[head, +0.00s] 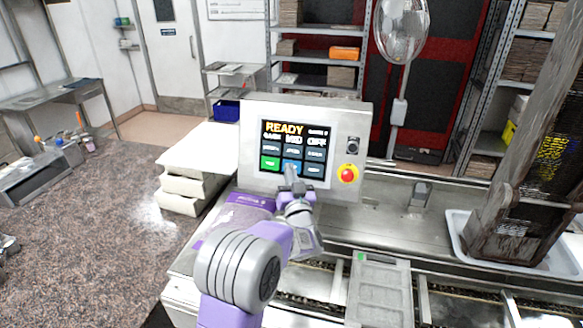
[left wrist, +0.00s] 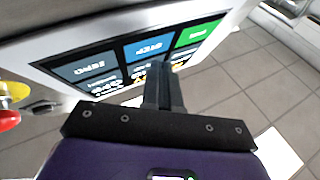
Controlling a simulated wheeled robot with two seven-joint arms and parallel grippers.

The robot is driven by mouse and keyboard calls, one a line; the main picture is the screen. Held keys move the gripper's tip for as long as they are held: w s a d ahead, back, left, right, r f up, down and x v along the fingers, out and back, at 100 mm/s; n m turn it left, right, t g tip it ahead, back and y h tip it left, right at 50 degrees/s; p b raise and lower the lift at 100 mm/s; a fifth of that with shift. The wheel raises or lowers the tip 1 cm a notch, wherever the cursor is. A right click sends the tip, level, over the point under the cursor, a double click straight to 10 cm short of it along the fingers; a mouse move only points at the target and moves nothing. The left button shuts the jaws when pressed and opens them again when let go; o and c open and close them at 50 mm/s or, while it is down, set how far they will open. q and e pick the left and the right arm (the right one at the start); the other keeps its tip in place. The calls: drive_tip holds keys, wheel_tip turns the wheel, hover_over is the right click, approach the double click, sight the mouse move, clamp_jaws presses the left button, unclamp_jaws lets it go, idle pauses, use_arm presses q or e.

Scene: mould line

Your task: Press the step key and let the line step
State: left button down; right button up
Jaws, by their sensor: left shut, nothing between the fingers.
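The control panel (head: 307,108) is a grey box with a dark screen (head: 270,131) reading READY in yellow, over rows of keys. The blue step key (head: 291,164) is in the bottom row, between a green key (head: 270,162) and a dark one. My left gripper (head: 290,172) is shut and empty, its tips at the lower part of the blue key. In the left wrist view the blue key (left wrist: 147,47) shows just past my fingertips (left wrist: 158,70); I cannot tell whether they touch it. My right gripper is not in view.
A red stop button (head: 347,174) sits right of the screen. The line (head: 325,285) runs below with a grey mould (head: 379,292) on it. Stacked pale sacks (head: 187,187) stand left of the panel.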

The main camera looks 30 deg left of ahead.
use_arm(q)
drive_tip(key=shift+w+a+f, duration=0.1)
drive_tip(key=shift+w+f, duration=0.05)
drive_tip(key=shift+w, duration=0.2)
drive_tip(key=shift+w+f+b, duration=0.1)
drive_tip(key=shift+w+b, duration=0.2)
drive_tip(key=shift+b, duration=0.1)
idle(0.4)
drive_tip(key=shift+s, duration=0.1)
drive_tip(key=shift+s+r, duration=0.25)
drive_tip(key=shift+s, duration=0.35)
drive_tip(key=s, duration=0.1)
drive_tip(key=s+d+r, duration=0.1)
drive_tip(key=s, duration=0.2)
drive_tip(key=shift+s+d+r, duration=0.2)
drive_tip(key=shift+s+r, duration=0.1)
drive_tip(key=shift+r, duration=0.05)
